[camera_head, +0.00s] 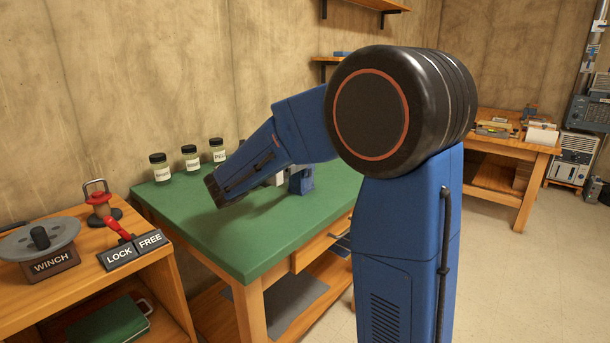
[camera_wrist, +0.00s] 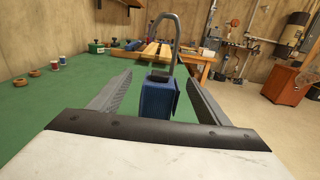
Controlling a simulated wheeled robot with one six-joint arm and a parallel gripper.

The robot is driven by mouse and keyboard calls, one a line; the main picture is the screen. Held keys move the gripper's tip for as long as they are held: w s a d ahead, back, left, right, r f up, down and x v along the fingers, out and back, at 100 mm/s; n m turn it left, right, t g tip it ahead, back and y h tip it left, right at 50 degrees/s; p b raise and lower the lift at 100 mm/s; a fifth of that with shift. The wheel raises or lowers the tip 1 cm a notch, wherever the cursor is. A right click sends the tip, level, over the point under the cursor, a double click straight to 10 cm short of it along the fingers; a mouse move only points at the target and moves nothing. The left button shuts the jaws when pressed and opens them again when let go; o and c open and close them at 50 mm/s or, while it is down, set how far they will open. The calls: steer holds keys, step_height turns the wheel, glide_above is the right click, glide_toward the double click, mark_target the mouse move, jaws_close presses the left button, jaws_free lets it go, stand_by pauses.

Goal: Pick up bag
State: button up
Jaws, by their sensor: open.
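In the wrist view, a blue block-like body (camera_wrist: 157,98) with a tall grey loop on top stands upright on the green bench top (camera_wrist: 60,120). It looks more like a padlock than a soft bag, and I see nothing else that is clearly a bag. My gripper (camera_wrist: 160,78) is open, with one grey finger on each side of the blue body. I cannot tell whether either finger touches it. The lower part of the body is hidden behind my gripper. In the head view, my arm covers most of this spot above the green bench (camera_head: 235,235).
Several labelled jars (camera_head: 190,158) stand along the bench's wall side. A winch drum (camera_head: 40,238), a red-handled lever (camera_head: 118,228) and LOCK and FREE plates are on the wooden shelf at left. Another wooden bench (camera_head: 510,145) stands behind. Open floor lies at right.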

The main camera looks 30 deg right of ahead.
mark_target(294, 182)
steer(key=f, duration=0.8)
steer(key=shift+w+d+f, duration=0.1)
steer(key=shift+d+f, duration=0.05)
steer(key=shift+d, duration=0.05)
steer(key=shift+w+d, duration=0.2)
steer(key=shift+d, duration=0.4)
steer(key=shift+x, duration=3.05)
steer(key=shift+r, duration=0.2)
steer(key=c, duration=1.3)
